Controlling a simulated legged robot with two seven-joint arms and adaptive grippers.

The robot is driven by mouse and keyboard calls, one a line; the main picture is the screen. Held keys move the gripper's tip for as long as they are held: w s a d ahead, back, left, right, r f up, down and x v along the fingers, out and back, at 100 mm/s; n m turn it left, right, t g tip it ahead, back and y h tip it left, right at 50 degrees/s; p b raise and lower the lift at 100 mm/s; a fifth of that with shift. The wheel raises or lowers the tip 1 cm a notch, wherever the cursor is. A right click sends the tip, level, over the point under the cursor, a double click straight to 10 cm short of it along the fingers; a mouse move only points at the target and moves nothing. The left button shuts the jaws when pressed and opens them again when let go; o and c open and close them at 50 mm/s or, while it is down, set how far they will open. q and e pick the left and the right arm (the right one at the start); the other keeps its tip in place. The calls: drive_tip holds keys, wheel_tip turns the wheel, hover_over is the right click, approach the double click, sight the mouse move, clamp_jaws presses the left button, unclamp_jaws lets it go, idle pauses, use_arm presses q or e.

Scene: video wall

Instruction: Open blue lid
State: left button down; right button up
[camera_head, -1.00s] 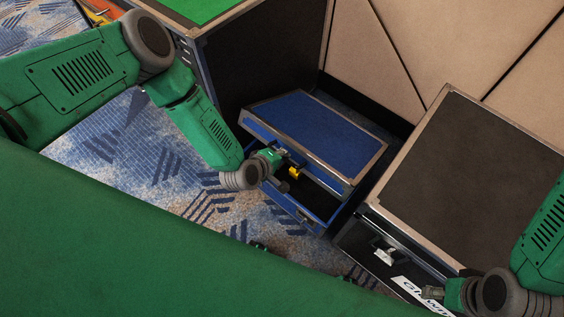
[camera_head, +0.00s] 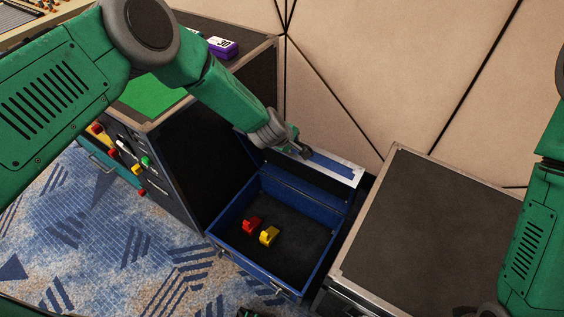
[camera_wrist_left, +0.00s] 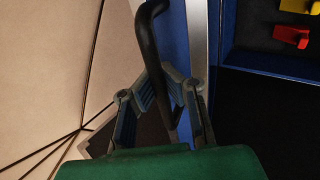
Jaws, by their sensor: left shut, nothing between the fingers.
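The blue case (camera_head: 222,236) stands open on the floor, and its dark inside shows. Its blue lid (camera_head: 335,170) with a silver rim is raised steeply at the back edge, against the light wall side. My left gripper (camera_head: 303,152) is shut and empty at the lid's upper edge. It partly hides the lid. In the left wrist view my left gripper (camera_wrist_left: 172,98) is beside the lid's silver edge (camera_wrist_left: 198,40); I cannot tell whether it touches.
A red block (camera_head: 252,225) and a yellow block (camera_head: 269,236) lie inside the case. A dark cabinet (camera_head: 195,160) with a green top panel stands left of it. A dark flat-topped case (camera_head: 425,225) stands to the right. Patterned carpet (camera_head: 110,235) lies clear in front.

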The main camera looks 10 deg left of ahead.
sight(302, 141)
use_arm(q)
drive_tip(key=shift+w+d+r, duration=0.2)
drive_tip(key=shift+w+d, duration=0.25)
drive_tip(key=shift+w, duration=0.15)
drive_tip(key=shift+w+d+r, duration=0.2)
drive_tip(key=shift+w+d, duration=0.25)
drive_tip(key=shift+w, duration=0.1)
drive_tip(key=shift+w+d+r, duration=0.1)
drive_tip(key=shift+w+r, duration=0.05)
drive_tip(key=shift+w, duration=0.45)
drive_tip(key=c, duration=1.6)
unclamp_jaws()
drive_tip(key=shift+r, duration=0.1)
drive_tip(key=shift+s, duration=0.15)
drive_tip(key=shift+f, duration=0.2)
drive_tip(key=shift+a, duration=0.3)
